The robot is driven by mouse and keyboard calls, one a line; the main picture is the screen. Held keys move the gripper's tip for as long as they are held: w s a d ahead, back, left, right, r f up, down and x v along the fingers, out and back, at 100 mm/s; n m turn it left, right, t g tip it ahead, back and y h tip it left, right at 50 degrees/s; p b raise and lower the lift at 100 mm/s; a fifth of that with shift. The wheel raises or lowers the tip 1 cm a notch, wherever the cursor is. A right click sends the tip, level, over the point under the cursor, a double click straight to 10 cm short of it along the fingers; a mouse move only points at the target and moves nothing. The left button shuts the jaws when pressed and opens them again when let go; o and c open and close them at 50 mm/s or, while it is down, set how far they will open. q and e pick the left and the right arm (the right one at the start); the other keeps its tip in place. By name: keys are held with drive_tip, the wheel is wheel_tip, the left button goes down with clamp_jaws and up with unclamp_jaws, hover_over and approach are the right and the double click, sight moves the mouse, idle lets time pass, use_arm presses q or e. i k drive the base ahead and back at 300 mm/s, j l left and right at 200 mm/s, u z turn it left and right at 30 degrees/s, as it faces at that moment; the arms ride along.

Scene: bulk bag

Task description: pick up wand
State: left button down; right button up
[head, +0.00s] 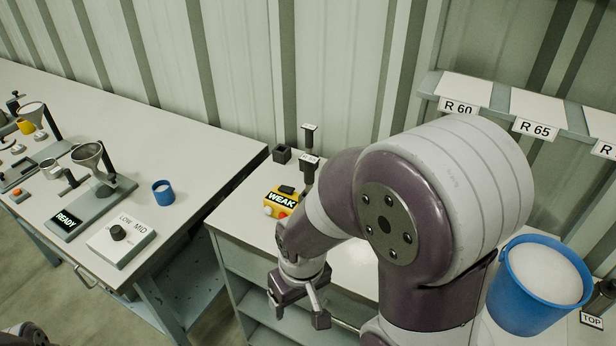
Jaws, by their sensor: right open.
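My right gripper (298,304) is open and empty, pointing down at the front edge of the white bench (240,218). I cannot make out a wand for certain. Two dark upright pieces with pale labelled tops, a rear one (309,128) and a front one (308,160), stand on this bench behind the gripper. Their labels are too small to read, and my right arm hides the bench to their right. A yellow and black box (283,200) marked WEAK sits between them and the gripper. The gripper touches none of these. My left gripper is out of view.
A small dark open box (282,154) stands at the bench's back. A blue bucket (522,302) of white material is at right, below a shelf (490,98) labelled R 60 and R 65. The left table (185,132) holds a blue cup (163,192) and a dial box (122,240).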

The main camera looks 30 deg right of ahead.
sight(310, 162)
drive_tip(key=z, duration=1.1)
drive_tip(key=i+j+z, duration=0.35)
drive_tip(key=j+z, duration=0.15)
drive_tip(key=i+j+z, duration=0.1)
drive_tip(key=j+z, duration=0.15)
drive_tip(key=i+j+z, duration=0.1)
drive_tip(key=j+z, duration=0.15)
drive_tip(key=j, duration=0.2)
